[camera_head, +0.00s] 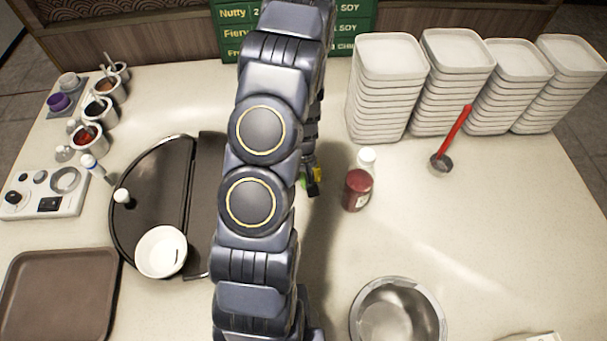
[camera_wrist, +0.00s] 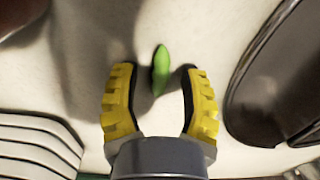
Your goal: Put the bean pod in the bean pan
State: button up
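The green bean pod (camera_wrist: 160,70) lies on the pale counter in the wrist view, between and slightly beyond the fingertips. In the head view only a bit of green (camera_head: 303,182) shows beside my arm. My gripper (camera_wrist: 157,78) has yellow ridged fingers spread apart with a gap on both sides of the pod; in the head view my gripper (camera_head: 314,180) is mostly hidden behind my arm. A dark round pan (camera_head: 150,200) with a straight divider is left of my arm; a dark rimmed vessel also shows at right in the wrist view (camera_wrist: 262,95). Which is the bean pan is unclear.
A white bowl (camera_head: 162,252) sits at the dark pan's front edge. Several stacks of white trays (camera_head: 392,60) stand behind. A steel bowl (camera_head: 398,315) is in front.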

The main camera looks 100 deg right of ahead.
notch_tip(320, 180, up, 12)
jog(key=shift+r, duration=0.2)
dwell(0.6)
